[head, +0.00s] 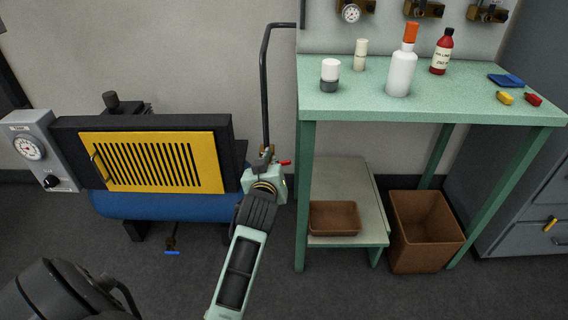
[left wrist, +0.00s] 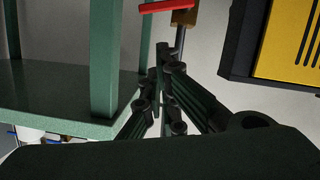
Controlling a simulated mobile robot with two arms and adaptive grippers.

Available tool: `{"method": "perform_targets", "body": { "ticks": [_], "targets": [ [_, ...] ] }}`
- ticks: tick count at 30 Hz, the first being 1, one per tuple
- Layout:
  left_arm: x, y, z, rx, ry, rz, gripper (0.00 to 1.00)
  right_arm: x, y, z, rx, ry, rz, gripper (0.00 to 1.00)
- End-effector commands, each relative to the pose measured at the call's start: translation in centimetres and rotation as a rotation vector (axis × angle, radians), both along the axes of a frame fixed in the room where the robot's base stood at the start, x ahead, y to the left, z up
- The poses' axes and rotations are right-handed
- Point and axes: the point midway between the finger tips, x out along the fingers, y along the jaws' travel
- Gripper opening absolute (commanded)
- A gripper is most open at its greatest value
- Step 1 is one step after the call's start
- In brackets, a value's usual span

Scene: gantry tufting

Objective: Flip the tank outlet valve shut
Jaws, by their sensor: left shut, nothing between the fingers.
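The valve with a red lever (head: 284,162) sits at the lower end of a dark vertical pipe, right of the blue tank (head: 150,205). The lever points right, roughly across the pipe. In the left wrist view the red lever (left wrist: 165,5) and brass valve body (left wrist: 184,18) show at the top edge, partly cut off. My left gripper (head: 265,178) is just below and in front of the valve, hiding part of it. Its fingers (left wrist: 163,73) are shut and empty, with a small gap to the lever. My right gripper is not in view.
A green table (head: 420,105) with bottles stands close right of the valve; its leg (head: 305,200) is near my gripper. A yellow grille (head: 155,162) is left. A blue-handled valve (head: 172,252) hangs under the tank. A brown bin (head: 425,235) stands under the table.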

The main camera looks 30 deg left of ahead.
Motion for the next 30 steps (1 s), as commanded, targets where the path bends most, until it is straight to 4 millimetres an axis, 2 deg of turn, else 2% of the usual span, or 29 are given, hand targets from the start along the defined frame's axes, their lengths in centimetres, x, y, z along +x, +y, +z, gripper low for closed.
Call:
{"method": "perform_targets", "body": {
  "ticks": [3,8,19,21,24,30],
  "targets": [
    [0.1,0.7,1.0,-0.003,-0.026,0.018,0.00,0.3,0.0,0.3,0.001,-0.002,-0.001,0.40],
    [1.9,1.6,0.6,-0.001,-0.024,0.017,0.00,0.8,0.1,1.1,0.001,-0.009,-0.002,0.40],
    [8.6,5.2,-1.4,-0.001,-0.024,0.016,0.00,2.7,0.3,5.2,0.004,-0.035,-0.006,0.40],
    [8.6,4.7,-2.9,-0.004,-0.019,0.013,0.00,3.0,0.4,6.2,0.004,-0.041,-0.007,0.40],
    [8.7,4.4,-3.9,-0.002,-0.021,0.014,0.00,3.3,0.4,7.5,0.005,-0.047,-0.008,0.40],
    [8.9,4.1,-5.0,-0.002,-0.024,0.014,0.00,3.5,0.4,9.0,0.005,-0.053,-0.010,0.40]
  ]
}}
